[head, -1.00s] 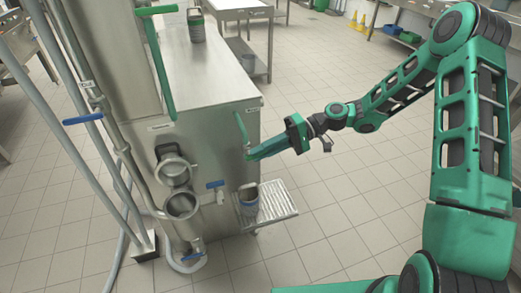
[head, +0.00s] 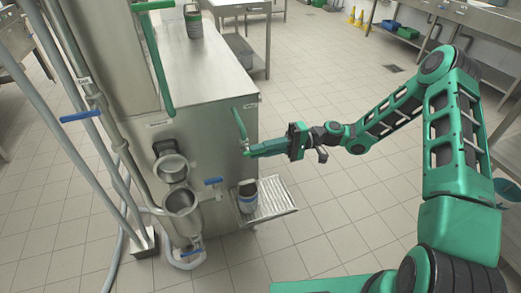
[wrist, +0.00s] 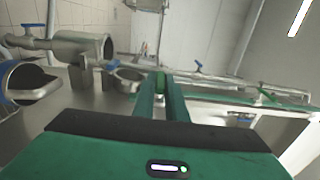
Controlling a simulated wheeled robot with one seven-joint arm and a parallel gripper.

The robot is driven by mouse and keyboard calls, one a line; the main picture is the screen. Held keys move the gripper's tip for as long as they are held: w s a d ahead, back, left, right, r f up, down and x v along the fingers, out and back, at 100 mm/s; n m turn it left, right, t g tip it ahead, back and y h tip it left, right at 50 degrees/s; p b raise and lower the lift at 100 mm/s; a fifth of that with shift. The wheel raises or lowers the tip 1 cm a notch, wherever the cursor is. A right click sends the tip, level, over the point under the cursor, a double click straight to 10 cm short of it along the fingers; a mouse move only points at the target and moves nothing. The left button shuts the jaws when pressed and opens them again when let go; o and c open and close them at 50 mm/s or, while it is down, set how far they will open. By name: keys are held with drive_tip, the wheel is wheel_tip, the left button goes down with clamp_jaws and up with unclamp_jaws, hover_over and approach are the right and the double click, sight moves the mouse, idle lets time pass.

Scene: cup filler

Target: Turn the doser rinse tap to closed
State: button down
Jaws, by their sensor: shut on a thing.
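A green lever (head: 239,123) hangs on the right face of the steel cabinet. My gripper (head: 247,152) is at its lower end, with its fingers shut on the lever's tip. In the wrist view the two green fingers of my gripper (wrist: 161,82) are close together, with a small green piece between their tips. Blue-handled taps show on the upper left pipe (head: 80,116), beside the steel funnel (head: 213,181) and low under it (head: 188,253). The labels are too small to read, so I cannot tell which one is the doser rinse tap.
A cup (head: 248,194) stands on the slatted drip tray (head: 275,200) below my gripper. The steel cabinet (head: 225,65) bears a jar (head: 194,22) and a long green handle (head: 158,65).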

drive_tip(key=shift+d+f, duration=0.15)
drive_tip(key=shift+f, duration=0.05)
drive_tip(key=c, duration=1.8)
unclamp_jaws()
drive_tip(key=shift+c, duration=0.2)
drive_tip(key=shift+o, duration=0.2)
drive_tip(key=shift+r, duration=0.1)
drive_tip(key=v, duration=1)
drive_tip(key=shift+w+d, duration=0.2)
drive_tip(key=shift+d, duration=0.15)
